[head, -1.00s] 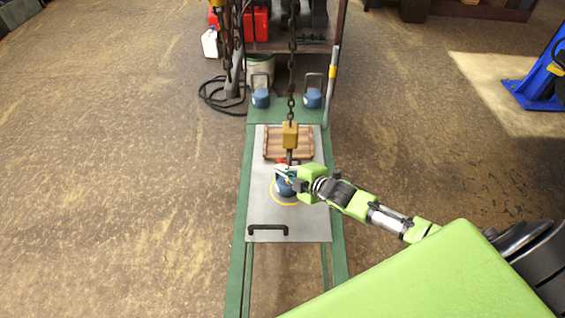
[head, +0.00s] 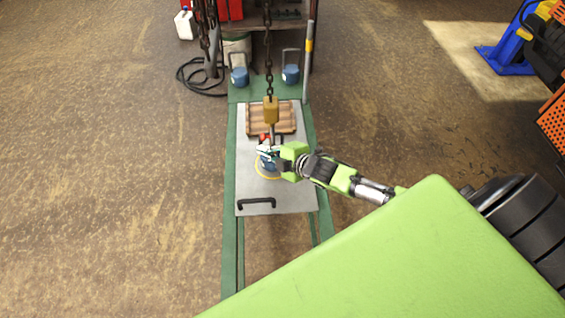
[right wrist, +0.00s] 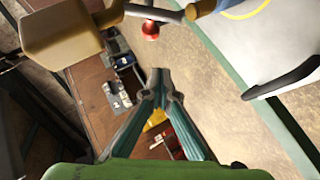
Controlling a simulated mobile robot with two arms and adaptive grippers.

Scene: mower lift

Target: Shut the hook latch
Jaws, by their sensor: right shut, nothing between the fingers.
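The yellow hook block (head: 271,110) hangs on a chain over the metal plate (head: 246,185); it also shows large at upper left in the right wrist view (right wrist: 58,35). A grey hook shank (head: 271,132) runs down from it. A small red knob (head: 263,137) is beside the shank; in the right wrist view the red knob (right wrist: 150,30) sits beyond my fingertips. My right gripper (head: 263,150) is shut and empty, near the hook and over the blue weight (head: 268,164). It partly hides the hook's lower part. Whether the latch is shut I cannot tell. My left gripper is not in view.
A wooden block (head: 285,119) and a black handle (head: 257,204) are on the plate. Two blue weights (head: 239,76) (head: 291,74) stand behind on the green frame (head: 230,150). A grey post (head: 308,60) rises at the right.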

